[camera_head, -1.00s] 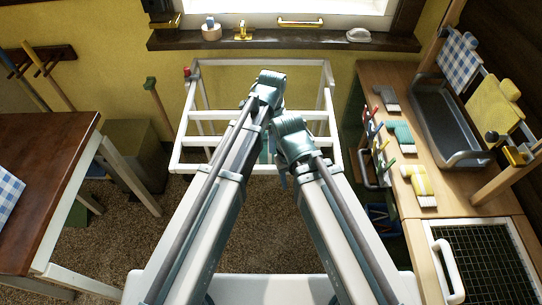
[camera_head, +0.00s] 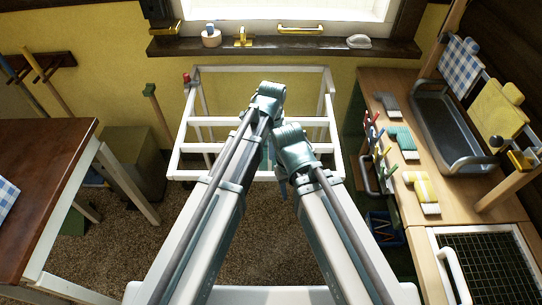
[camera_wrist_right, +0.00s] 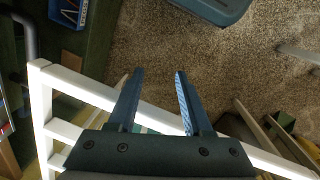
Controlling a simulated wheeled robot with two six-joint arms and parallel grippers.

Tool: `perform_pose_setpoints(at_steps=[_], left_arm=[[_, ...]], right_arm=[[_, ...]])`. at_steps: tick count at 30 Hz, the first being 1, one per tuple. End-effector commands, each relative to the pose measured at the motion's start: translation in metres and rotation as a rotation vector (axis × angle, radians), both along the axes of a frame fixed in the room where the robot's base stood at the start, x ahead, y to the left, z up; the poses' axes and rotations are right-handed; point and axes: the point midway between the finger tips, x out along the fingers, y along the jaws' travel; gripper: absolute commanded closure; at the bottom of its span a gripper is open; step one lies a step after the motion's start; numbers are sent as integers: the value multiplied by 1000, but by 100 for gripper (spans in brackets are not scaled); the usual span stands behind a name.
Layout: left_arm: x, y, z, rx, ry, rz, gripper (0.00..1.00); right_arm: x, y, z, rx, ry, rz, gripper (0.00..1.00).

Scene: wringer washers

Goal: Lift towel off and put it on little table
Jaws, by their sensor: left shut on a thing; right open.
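My left gripper (camera_head: 268,110) points down over the white slatted frame (camera_head: 208,121). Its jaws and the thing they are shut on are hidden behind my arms. My right gripper (camera_head: 292,155) is just beside it, lower in the view. In the right wrist view its two fingers (camera_wrist_right: 157,97) are open and empty above the frame's white bar. A blue-checked towel (camera_head: 460,64) and a yellow towel (camera_head: 495,108) hang on the right. A brown-topped table (camera_head: 48,180) stands at the left with a blue-checked cloth (camera_head: 6,196) at its edge.
A wooden bench (camera_head: 390,160) at the right bears brushes (camera_head: 403,138), a grey trough (camera_head: 440,115) and a dark mesh panel (camera_head: 485,265). A windowsill (camera_head: 285,46) with small items runs behind the frame. Carpet (camera_head: 140,240) between table and frame is clear.

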Motion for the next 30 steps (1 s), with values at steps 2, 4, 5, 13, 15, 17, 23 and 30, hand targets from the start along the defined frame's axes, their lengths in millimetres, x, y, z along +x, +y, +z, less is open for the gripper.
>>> perform_pose_setpoints(at_steps=[2, 4, 5, 13, 15, 17, 23, 30], left_arm=[[0, 0, 0, 0, 0, 0, 92], [0, 0, 0, 0, 0, 0, 92], [0, 0, 0, 0, 0, 0, 92], [0, 0, 3, 0, 0, 0, 92], [0, 0, 7, 0, 0, 0, 92], [0, 0, 12, 0, 0, 0, 92], [0, 0, 28, 0, 0, 0, 92], [0, 0, 46, 0, 0, 0, 92]], right_arm=[[0, 0, 0, 0, 0, 0, 50], [0, 0, 0, 0, 0, 0, 50], [0, 0, 0, 0, 0, 0, 50], [0, 0, 3, 0, 0, 0, 50], [0, 0, 7, 0, 0, 0, 50], [0, 0, 12, 0, 0, 0, 50], [0, 0, 28, 0, 0, 0, 50], [0, 0, 46, 0, 0, 0, 50]])
